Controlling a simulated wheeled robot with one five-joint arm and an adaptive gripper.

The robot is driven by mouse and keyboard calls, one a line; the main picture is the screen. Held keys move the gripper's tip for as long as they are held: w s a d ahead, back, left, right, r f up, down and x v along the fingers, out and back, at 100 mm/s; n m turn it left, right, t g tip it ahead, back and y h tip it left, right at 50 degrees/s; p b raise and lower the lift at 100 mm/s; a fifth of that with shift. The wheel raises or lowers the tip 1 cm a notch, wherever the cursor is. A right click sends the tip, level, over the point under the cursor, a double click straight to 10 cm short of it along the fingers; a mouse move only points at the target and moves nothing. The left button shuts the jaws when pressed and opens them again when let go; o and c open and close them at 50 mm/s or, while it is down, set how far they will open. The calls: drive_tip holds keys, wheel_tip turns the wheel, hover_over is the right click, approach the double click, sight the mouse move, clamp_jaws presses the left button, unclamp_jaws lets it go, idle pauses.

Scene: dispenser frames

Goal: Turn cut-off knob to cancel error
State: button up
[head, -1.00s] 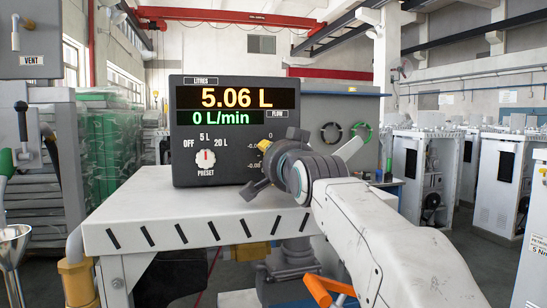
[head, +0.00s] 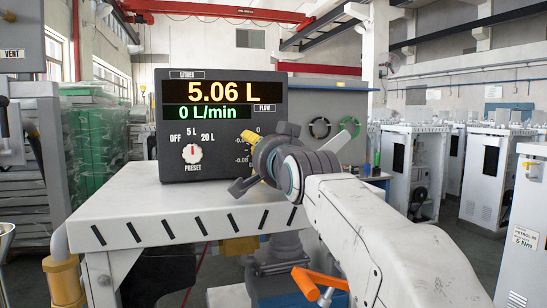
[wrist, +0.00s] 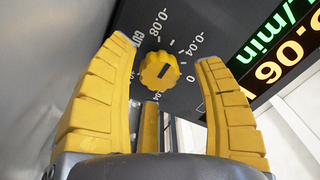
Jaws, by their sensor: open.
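The cut-off knob (wrist: 158,71) is a yellow scalloped knob with a dark pointer mark, on the dark dispenser panel (head: 180,126). Numbers such as 0, -0.04 and -0.08 ring it, and part of a "CU" label shows beside it. In the wrist view it sits between my gripper's (wrist: 166,50) spread yellow fingers, with a visible gap on both sides. In the head view my gripper (head: 248,163) is in front of the panel's lower right and hides the knob. The display (head: 225,93) reads 5.06 L and 0 L/min.
A white preset knob (head: 192,153) is to the left on the same panel. The panel stands on a white bench (head: 150,205). An orange handle (head: 318,281) shows below my arm. White cabinets (head: 412,165) stand to the right, with open floor near them.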

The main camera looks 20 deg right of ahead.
drive_tip(key=s, duration=1)
drive_tip(key=shift+s, duration=0.2)
drive_tip(key=shift+s, duration=0.1)
